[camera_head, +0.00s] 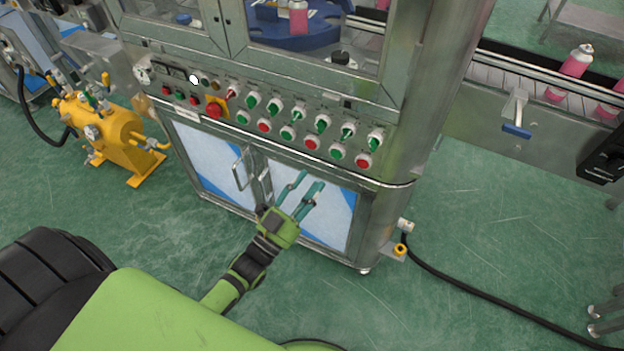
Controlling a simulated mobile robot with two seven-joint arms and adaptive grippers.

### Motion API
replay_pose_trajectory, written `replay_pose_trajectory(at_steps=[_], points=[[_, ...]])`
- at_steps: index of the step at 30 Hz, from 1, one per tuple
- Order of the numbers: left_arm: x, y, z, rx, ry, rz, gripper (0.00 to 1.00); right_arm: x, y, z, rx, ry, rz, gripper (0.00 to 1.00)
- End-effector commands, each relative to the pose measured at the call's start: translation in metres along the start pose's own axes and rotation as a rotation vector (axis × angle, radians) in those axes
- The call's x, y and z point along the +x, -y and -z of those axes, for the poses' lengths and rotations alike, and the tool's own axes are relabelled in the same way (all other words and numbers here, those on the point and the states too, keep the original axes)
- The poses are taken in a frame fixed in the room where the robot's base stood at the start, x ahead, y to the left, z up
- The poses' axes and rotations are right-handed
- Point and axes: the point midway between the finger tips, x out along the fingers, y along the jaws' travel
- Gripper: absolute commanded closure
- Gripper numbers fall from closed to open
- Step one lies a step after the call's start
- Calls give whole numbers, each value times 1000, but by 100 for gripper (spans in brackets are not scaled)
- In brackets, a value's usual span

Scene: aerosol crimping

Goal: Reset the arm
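My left gripper (303,194) is in front of the lower right door of the crimping machine (402,85), below the control panel. Its two teal fingers are apart, with nothing between them. The arm behind it is green and black and comes in from the lower left. The panel (280,128) carries several green and red buttons and switches, with a larger red button (214,109) on a yellow plate. I cannot tell whether the fingers touch the door. My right gripper is not in view.
A yellow tank (112,128) stands on the green floor at the left. A conveyor (500,68) with pink cans (576,62) runs at the right. A black cable (490,303) crosses the floor at lower right. Door handles (242,171) stick out from the cabinet.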

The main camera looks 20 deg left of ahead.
Motion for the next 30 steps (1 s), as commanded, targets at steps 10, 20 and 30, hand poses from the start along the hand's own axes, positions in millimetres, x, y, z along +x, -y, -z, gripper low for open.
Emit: replay_pose_trajectory(at_steps=[10,20,30], points=[[-5,-7,-12,-14,42,-17,60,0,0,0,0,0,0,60],[-118,-105,-157,-204,627,-224,60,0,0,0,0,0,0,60],[-346,-191,-232,-370,1354,-413,60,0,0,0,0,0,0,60]])
